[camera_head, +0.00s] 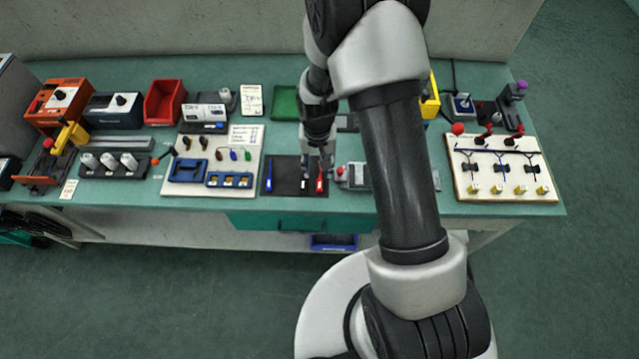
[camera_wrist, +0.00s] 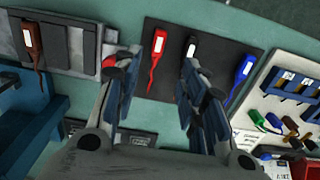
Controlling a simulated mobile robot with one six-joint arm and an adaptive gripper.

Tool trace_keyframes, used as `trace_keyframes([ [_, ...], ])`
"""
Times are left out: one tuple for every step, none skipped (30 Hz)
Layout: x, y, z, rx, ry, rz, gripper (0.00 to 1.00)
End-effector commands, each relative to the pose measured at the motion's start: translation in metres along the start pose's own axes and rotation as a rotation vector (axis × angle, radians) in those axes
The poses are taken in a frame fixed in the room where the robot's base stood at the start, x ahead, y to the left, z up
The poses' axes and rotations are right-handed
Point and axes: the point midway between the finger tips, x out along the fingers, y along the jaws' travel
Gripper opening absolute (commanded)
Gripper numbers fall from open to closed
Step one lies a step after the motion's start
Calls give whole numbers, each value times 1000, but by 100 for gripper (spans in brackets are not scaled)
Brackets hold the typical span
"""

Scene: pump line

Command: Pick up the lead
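Three leads lie side by side on a black mat (camera_head: 284,172), also in the wrist view (camera_wrist: 210,50). The red lead (camera_wrist: 158,46) shows in the head view (camera_head: 319,186) just below my gripper. A lead with a white label (camera_wrist: 191,47) lies in the middle, partly covered by a finger in the wrist view. The blue lead (camera_wrist: 244,68) lies apart at the other end, also in the head view (camera_head: 268,186). My gripper (camera_wrist: 158,72) is open and empty. In the wrist view the red lead appears between its fingers; I cannot tell the height.
A pale board (camera_head: 212,160) with blue trays and coloured plugs is left of the mat. In the wrist view, a brown item (camera_wrist: 32,45) lies on a grey block. A green tray (camera_head: 285,103) is behind. A board with red knobs (camera_head: 500,168) is at the right.

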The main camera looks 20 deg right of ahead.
Motion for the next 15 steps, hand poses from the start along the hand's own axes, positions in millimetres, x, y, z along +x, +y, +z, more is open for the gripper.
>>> trace_keyframes([
  [10,0,0,0,-1,0,38],
  [14,0,0,0,-1,0,38],
  [17,0,0,0,0,0,38],
  [19,0,0,0,1,0,38],
  [21,0,-1,0,1,0,38],
  [22,0,-1,0,1,0,38],
  [23,0,-1,0,2,0,38],
  [24,0,-1,0,1,0,38],
  [26,0,-1,0,1,0,38],
  [28,1,0,0,1,0,38],
  [31,1,0,0,0,0,38],
  [36,2,0,0,0,0,38],
  [40,3,0,0,-1,0,38],
  [45,4,0,0,-1,0,38],
  [52,4,1,0,-1,0,38],
])
